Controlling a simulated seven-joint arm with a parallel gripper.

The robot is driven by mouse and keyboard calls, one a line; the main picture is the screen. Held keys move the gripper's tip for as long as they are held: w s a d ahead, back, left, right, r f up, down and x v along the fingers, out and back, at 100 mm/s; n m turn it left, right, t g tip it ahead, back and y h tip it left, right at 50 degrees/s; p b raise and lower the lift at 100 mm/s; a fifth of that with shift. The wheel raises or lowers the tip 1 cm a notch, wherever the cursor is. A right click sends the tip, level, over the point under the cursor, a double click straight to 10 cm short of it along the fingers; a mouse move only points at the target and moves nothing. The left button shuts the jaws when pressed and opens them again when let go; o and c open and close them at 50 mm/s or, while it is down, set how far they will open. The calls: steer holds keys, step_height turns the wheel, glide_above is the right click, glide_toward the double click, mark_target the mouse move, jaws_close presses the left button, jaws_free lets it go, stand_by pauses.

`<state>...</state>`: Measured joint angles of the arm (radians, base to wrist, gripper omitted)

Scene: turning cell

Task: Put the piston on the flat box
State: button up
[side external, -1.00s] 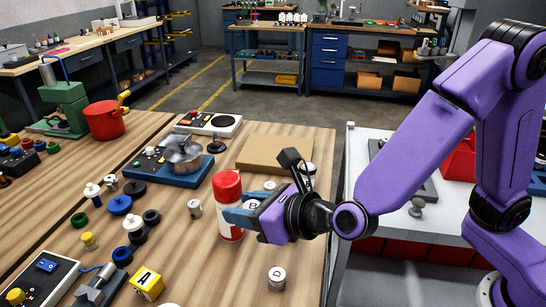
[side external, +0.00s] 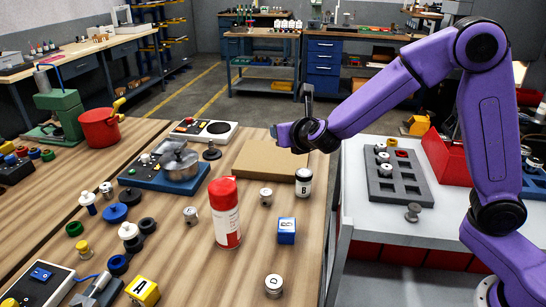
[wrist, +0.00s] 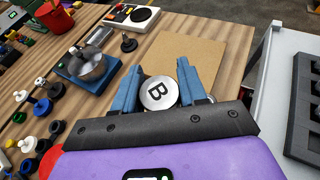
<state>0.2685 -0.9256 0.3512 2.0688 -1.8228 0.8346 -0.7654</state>
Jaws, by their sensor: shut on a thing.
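The piston (wrist: 158,94) has a round silver top marked B and sits between the two blue fingers of my gripper (wrist: 157,78) in the wrist view. My gripper is shut on it. In the side view my gripper (side external: 283,134) is raised over the far edge of the flat box, and I cannot make out the piston there. The flat box (side external: 262,160) is a plain brown slab lying on the wooden table. It also shows in the wrist view (wrist: 205,52), beyond the fingers. I cannot tell the piston's height above it.
A jar marked B (side external: 304,184) stands at the box's near right corner. A red and white can (side external: 226,212), a blue cube (side external: 287,231) and small silver pistons (side external: 266,196) stand nearer. A blue fixture (side external: 168,172) lies left of the box. The box top looks clear.

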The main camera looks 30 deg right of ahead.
steer(key=w+d+m+g+h, duration=0.1)
steer(key=w+d+m+h, duration=0.2)
steer(key=d, duration=0.8)
glide_above(280, 159)
step_height(280, 159, down, 15)
steer(key=shift+r, duration=0.1)
steer(key=shift+a+f, duration=0.1)
steer(key=shift+f, duration=1.5)
steer(key=shift+f, duration=0.1)
steer(key=o, duration=1.1)
